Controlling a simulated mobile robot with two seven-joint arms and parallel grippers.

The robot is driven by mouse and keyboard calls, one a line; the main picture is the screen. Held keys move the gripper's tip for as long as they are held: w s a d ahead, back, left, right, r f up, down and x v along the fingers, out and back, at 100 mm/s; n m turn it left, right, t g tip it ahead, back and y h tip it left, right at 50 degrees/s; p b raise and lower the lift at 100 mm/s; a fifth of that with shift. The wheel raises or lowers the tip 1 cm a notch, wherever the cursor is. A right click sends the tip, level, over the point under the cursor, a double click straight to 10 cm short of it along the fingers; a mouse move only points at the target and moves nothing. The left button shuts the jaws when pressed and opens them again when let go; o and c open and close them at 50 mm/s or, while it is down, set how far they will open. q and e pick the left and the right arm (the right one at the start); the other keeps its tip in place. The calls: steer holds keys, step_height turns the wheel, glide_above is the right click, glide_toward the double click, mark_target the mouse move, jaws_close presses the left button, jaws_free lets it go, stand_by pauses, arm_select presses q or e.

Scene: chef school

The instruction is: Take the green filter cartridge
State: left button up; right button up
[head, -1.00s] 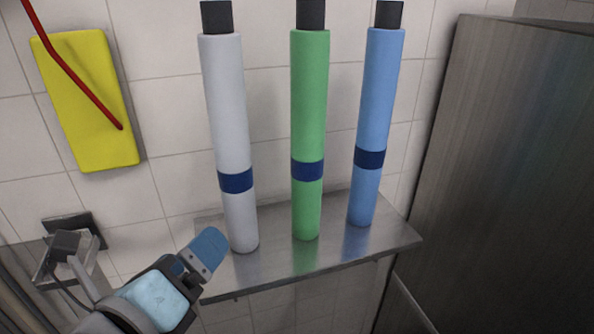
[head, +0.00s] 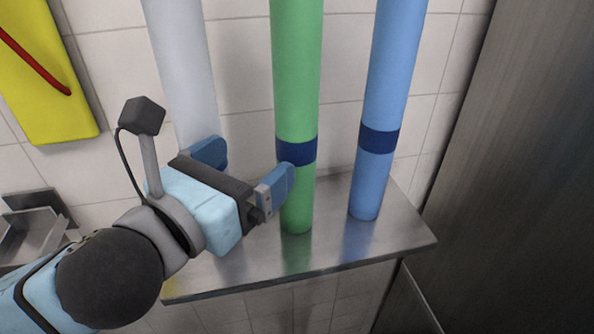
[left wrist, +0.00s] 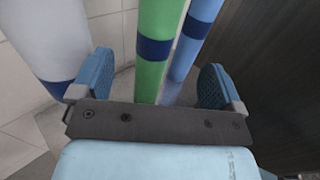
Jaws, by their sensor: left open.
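The green filter cartridge (head: 297,85) stands upright on a metal shelf (head: 405,240), with a dark blue band low on it. It also shows in the left wrist view (left wrist: 155,75), ahead of the jaws and roughly between the two fingers. My left gripper (head: 240,165) is open and empty, in front of the cartridge and to its left. One blue fingertip overlaps the cartridge's lower part in the head view; I cannot tell whether it touches. In the left wrist view the gripper (left wrist: 158,85) shows both fingers wide apart. My right gripper is not in view.
A white cartridge (head: 180,70) stands to the left, its lower end hidden behind my gripper. A blue cartridge (head: 392,90) stands close on the right. A tall dark metal cabinet (head: 520,170) bounds the right side. A tiled wall is behind; a yellow board (head: 45,85) hangs left.

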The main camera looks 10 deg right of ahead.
mark_target(285, 136)
arm_select(q)
steer(key=p+x, duration=0.2)
steer(key=x, duration=0.4)
steer(key=p+x, duration=0.1)
steer(key=x, duration=0.3)
steer(key=shift+w+d+f+p, duration=0.1)
steer(key=shift+w+f+p, duration=0.15)
steer(key=shift+p, duration=0.15)
steer(key=shift+w+d, duration=0.35)
steer(key=shift+d, duration=0.1)
steer(key=shift+a, duration=0.1)
steer(key=shift+c, duration=1.1)
steer(key=c, duration=1.5)
jaws_close()
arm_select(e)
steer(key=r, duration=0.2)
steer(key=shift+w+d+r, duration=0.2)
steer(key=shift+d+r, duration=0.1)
arm_select(q)
steer(key=shift+r, duration=0.15)
